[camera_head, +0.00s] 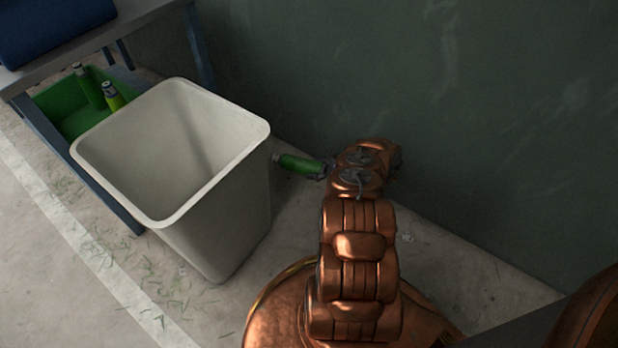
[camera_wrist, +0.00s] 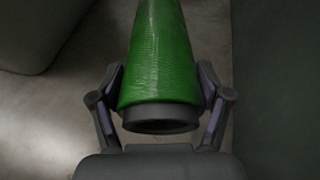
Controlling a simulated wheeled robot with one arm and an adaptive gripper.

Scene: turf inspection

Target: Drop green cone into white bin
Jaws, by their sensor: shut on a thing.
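The white bin (camera_head: 222,215) stands on the floor left of my arm, open at the top. Its inside looks empty as far as I can see. A green cone (camera_head: 298,165) is held by my gripper (camera_head: 324,169) just to the right of the bin, outside its rim. In the wrist view the green cone (camera_wrist: 159,60) lies between the two fingers of my gripper (camera_wrist: 160,100), with its dark wide end toward me and its narrower end pointing away. The cone's far tip is cut off by the top of that view.
A blue-legged table (camera_head: 150,10) with a dark blue box (camera_head: 50,25) stands at the upper left. Under it a green tray (camera_head: 75,122) holds green bottle-like things (camera_head: 112,97). A dark green wall (camera_head: 440,110) runs behind my arm. Grass clippings lie on the floor at the lower left.

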